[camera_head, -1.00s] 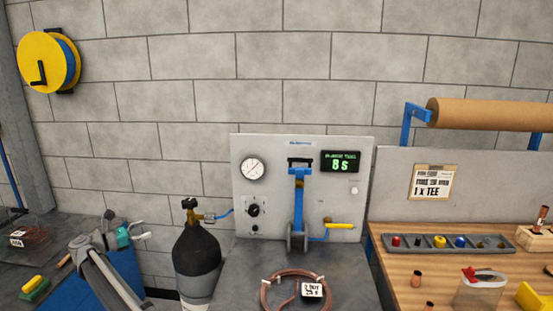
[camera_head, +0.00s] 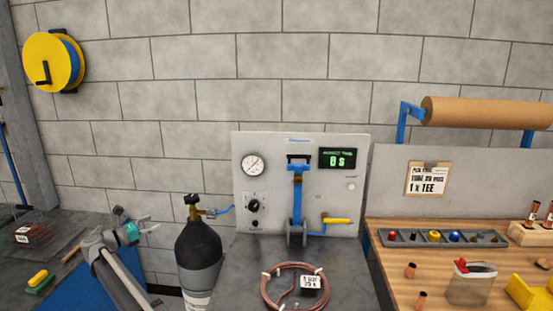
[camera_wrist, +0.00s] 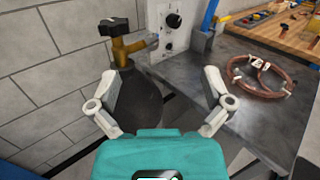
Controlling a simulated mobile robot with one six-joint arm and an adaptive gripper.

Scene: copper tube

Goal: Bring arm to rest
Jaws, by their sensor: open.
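My gripper shows in the wrist view (camera_wrist: 160,98) with its two grey fingers spread wide apart and nothing between them. In the head view my arm (camera_head: 115,255) is at the lower left, left of the dark gas cylinder (camera_head: 198,250), with the teal gripper body (camera_head: 131,231) at its top. In the wrist view the cylinder with its brass valve (camera_wrist: 125,48) is ahead of the fingers. A coil of copper tube (camera_head: 292,288) with a label lies on the grey bench (camera_head: 255,262), to the right of the cylinder.
A wooden table (camera_head: 395,265) with a parts tray (camera_head: 405,238) is at the right. A yellow block (camera_head: 38,278) lies at the far left.

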